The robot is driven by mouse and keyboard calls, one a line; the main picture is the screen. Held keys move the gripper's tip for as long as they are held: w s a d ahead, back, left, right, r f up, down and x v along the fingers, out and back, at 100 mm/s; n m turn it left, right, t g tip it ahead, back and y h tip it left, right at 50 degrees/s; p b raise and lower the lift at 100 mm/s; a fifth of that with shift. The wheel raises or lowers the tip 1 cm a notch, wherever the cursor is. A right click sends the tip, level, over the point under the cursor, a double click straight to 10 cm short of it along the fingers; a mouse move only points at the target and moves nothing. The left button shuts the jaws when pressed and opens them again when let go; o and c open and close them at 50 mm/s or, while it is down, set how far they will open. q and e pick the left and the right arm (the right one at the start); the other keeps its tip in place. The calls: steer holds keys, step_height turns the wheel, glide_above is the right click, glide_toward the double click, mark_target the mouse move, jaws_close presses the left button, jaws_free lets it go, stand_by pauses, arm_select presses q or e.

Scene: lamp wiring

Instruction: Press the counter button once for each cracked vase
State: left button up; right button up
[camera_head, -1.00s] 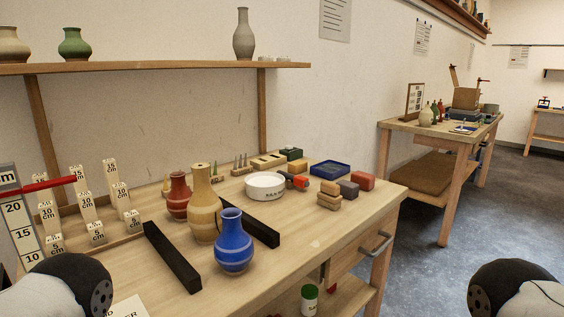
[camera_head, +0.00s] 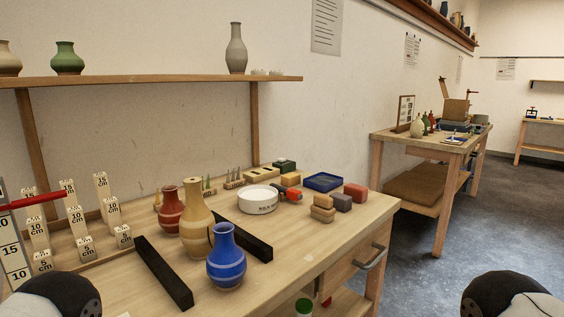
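Three vases stand together on the near workbench: a red one (camera_head: 171,212), a taller tan one (camera_head: 196,222) with pale bands, and a blue one (camera_head: 227,262) in front. I cannot make out cracks on them at this size. More vases stand on the wall shelf: a cream one (camera_head: 8,60) cut by the left edge, a green one (camera_head: 66,58) and a tall grey one (camera_head: 236,50). No counter button can be made out. Parts of my two arms show at the bottom left and bottom right; neither gripper's fingers are in view.
Black bars (camera_head: 164,273) lie beside the vases on the workbench (camera_head: 310,232). A white round dish (camera_head: 258,199), small blocks (camera_head: 323,208) and a blue tray (camera_head: 323,181) are farther back. Labelled height blocks (camera_head: 76,222) stand left. A second bench (camera_head: 400,140) stands back right; grey floor (camera_head: 500,215) is open.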

jaws_close()
stand_by(1.4)
